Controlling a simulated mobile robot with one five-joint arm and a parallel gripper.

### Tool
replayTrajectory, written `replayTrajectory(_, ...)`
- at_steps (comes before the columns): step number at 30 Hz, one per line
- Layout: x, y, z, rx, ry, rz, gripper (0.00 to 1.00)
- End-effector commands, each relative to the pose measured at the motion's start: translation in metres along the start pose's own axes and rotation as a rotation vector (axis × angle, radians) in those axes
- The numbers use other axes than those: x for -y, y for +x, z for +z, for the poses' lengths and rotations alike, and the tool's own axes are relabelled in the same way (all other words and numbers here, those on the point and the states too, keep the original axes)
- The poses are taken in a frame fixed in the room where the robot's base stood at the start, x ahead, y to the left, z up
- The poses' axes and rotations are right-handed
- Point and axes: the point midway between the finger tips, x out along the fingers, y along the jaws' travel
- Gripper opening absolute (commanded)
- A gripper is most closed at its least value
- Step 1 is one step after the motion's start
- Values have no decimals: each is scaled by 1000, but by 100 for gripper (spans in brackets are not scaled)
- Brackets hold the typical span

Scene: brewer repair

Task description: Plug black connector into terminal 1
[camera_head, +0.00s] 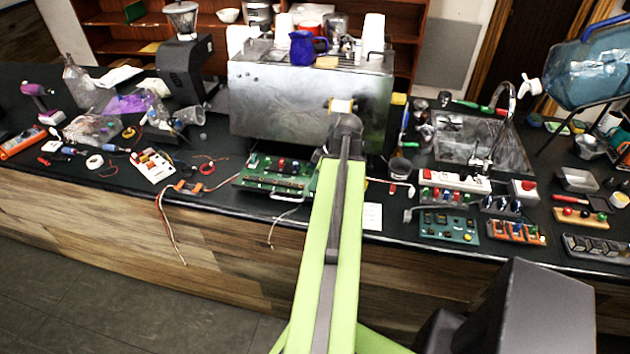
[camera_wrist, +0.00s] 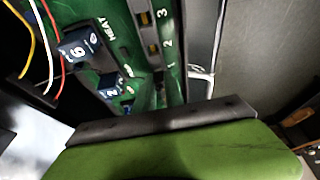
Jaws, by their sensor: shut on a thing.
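In the wrist view, a green circuit board (camera_wrist: 125,35) fills the upper left. Printed numbers 1, 2 and 3 run up its right side beside dark terminal slots (camera_wrist: 153,47). A blue component marked 6 (camera_wrist: 80,45) and a smaller blue one (camera_wrist: 108,85) sit on it. My gripper (camera_wrist: 160,121) shows as a green part with a black edge, close in front of the board's lower end. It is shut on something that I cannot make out. No black connector can be clearly identified. In the head view, my arm hides the gripper; a green board (camera_head: 275,174) lies left of the arm.
Yellow, white and red wires (camera_wrist: 48,45) run at the wrist view's upper left. In the head view, a steel machine (camera_head: 275,105) stands behind the board. Loose tools and parts crowd the left counter; more boards, including a teal one (camera_head: 448,226), lie right.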

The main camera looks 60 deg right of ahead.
Motion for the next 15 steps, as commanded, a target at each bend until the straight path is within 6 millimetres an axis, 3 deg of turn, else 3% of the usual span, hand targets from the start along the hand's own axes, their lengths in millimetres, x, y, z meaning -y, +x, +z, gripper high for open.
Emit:
replayTrajectory(12,0,1,0,0,0,0,0)
replayTrajectory(13,0,1,0,0,0,0,15)
replayTrajectory(15,0,1,0,0,0,0,24)
